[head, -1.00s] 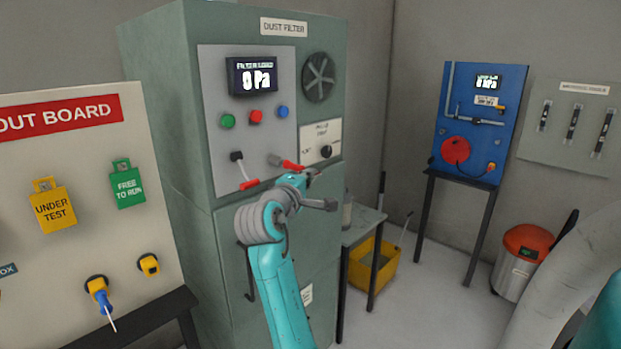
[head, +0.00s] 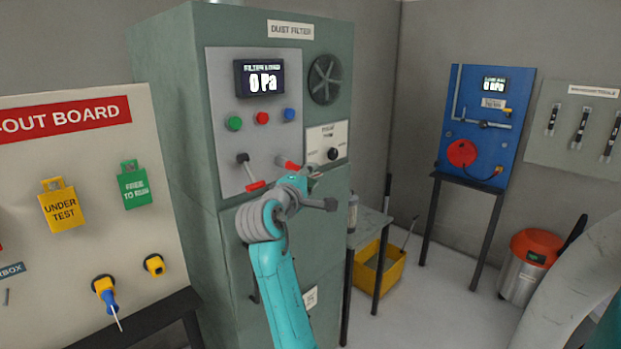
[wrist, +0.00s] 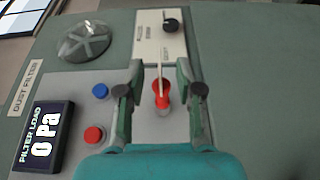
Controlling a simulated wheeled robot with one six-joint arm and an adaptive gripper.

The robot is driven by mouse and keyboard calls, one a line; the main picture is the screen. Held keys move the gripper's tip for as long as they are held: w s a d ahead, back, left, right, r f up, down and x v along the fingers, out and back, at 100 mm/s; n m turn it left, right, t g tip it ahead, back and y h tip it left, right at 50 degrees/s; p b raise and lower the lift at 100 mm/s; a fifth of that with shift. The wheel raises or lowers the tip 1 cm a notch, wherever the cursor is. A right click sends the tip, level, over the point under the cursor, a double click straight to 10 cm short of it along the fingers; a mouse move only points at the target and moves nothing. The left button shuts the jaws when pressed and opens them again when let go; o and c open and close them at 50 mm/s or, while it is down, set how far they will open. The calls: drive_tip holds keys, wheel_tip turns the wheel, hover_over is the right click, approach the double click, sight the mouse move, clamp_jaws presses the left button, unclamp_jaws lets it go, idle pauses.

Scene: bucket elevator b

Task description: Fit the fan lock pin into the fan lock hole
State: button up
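No label marks the fan lock pin or fan lock hole, and I cannot tell the hole. A red piece with a pale thin rod (wrist: 162,95) is at the panel's edge in the wrist view; I cannot tell if it is the pin. A red-ended part (head: 288,163) shows beside my gripper in the head view. My gripper (wrist: 161,76) has its fingers apart, one each side of the red piece, with visible gaps. The gripper (head: 318,188) also shows in the head view, in front of the dust filter cabinet (head: 172,110). The round fan (head: 325,80) is above it.
A black-knobbed lever (head: 243,159) with a red grip is to the left. Red (wrist: 94,134) and blue (wrist: 101,91) buttons and the display (wrist: 42,136) are near my gripper. A dial plate (wrist: 152,38) is close by. A small table (head: 368,225) stands right of the cabinet.

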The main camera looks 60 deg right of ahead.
drive_tip(key=s+a, duration=0.1)
drive_tip(key=a, duration=1.1)
drive_tip(key=shift+s, duration=0.4)
drive_tip(key=shift+f, duration=0.1)
